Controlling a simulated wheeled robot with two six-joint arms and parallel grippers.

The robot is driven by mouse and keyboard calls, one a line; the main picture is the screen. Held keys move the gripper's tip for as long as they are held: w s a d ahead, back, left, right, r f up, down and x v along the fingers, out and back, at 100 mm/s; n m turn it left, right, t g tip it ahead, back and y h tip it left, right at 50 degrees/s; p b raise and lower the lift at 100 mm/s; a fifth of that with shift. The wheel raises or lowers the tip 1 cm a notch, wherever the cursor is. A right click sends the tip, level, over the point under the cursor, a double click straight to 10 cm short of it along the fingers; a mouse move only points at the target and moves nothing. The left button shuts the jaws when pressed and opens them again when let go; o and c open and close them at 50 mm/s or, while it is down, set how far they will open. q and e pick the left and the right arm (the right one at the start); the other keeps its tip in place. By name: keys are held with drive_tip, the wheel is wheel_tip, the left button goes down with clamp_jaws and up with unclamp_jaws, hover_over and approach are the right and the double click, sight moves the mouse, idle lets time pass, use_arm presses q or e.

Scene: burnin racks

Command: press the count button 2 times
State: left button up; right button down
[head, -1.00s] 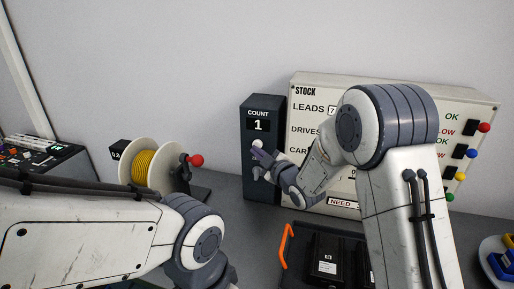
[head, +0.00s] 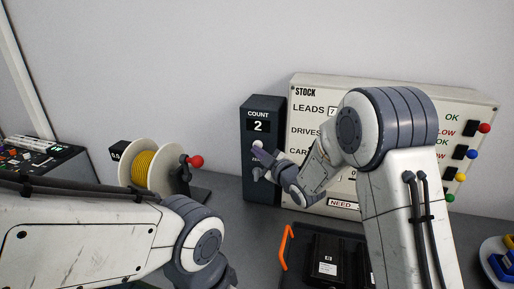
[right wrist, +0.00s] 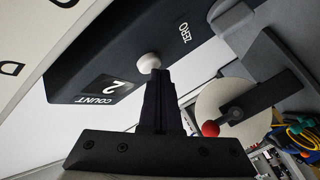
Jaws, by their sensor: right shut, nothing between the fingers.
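The dark count box (head: 262,185) stands upright on the bench, and its display reads 2. Its white round count button (head: 258,144) is on the front face below the display. My right gripper (head: 259,156) is shut and empty, with its fingertips at the button. In the right wrist view the shut fingers (right wrist: 155,84) point at the white button (right wrist: 149,62) and appear to touch it; how far it is pressed I cannot tell. The word ZERO shows on the box beyond the button. My left arm comes in from the left, with its gripper out of view.
A white stock board (head: 390,95) with coloured knobs stands right of the box. A yellow wire spool (head: 146,166) with a red-knobbed crank is at left. A black tray (head: 290,270) with dark items lies in front. A control panel (head: 38,160) is at far left.

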drive_tip(key=shift+w, duration=0.15)
idle(0.4)
drive_tip(key=shift+s+a+b, duration=0.25)
drive_tip(key=shift+s+b, duration=0.3)
drive_tip(key=shift+s, duration=0.35)
drive_tip(key=shift+s, duration=0.1)
drive_tip(key=s, duration=0.1)
drive_tip(key=s+a+b, duration=0.1)
drive_tip(key=s, duration=0.1)
drive_tip(key=s+b, duration=0.1)
drive_tip(key=shift+s+a, duration=0.25)
